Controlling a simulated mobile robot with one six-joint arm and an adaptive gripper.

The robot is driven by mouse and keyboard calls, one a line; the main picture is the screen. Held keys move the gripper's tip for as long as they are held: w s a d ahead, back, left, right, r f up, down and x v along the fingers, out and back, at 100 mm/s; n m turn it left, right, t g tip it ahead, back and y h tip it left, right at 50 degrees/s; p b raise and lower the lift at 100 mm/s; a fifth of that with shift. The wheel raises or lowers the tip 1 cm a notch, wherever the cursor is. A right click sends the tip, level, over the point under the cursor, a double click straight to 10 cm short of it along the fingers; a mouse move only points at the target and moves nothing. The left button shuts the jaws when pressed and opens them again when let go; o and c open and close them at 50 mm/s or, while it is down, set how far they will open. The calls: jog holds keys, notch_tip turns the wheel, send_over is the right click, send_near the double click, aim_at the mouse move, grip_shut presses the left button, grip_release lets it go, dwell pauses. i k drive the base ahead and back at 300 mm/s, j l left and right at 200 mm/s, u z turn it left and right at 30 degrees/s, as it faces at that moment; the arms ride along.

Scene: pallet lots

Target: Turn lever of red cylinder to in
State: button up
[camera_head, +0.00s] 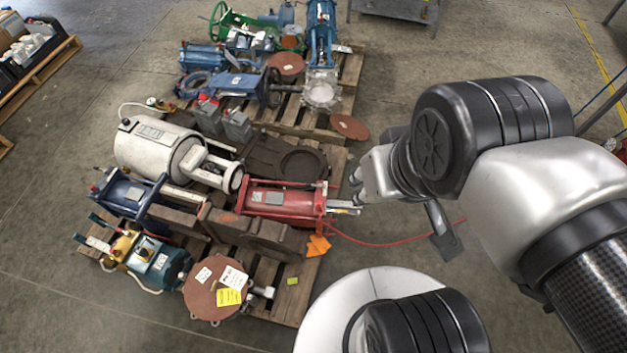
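The red cylinder (287,201) lies on its side on the pallet, with a pale label on its left part. At its right end is a silver metal piece (343,206), which may be the lever; markings are too small to read. My gripper (360,186) is right beside that end, coming from the right. Its fingertips overlap the metal piece in the picture, so I cannot tell whether they touch it or how far they are apart.
A white cylinder (155,150) and a blue cylinder (127,192) lie left of the red one. A brown disc (207,300) with tags sits at the pallet's front. A red cord (395,243) runs over the floor. Blue valves (321,40) stand on a pallet behind.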

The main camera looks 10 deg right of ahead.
aim_at(320, 185)
jog(key=u, duration=0.8)
jog(key=i+l+u, duration=0.1)
jog(key=l+u, duration=0.8)
jog(key=l, duration=0.2)
jog(key=l+u, duration=0.45)
jog(key=k+l+u, duration=0.15)
jog(key=l+u, duration=0.3)
jog(key=l, duration=0.15)
jog(key=k+l, duration=0.1)
jog(key=l, duration=0.4)
jog(key=k, duration=0.05)
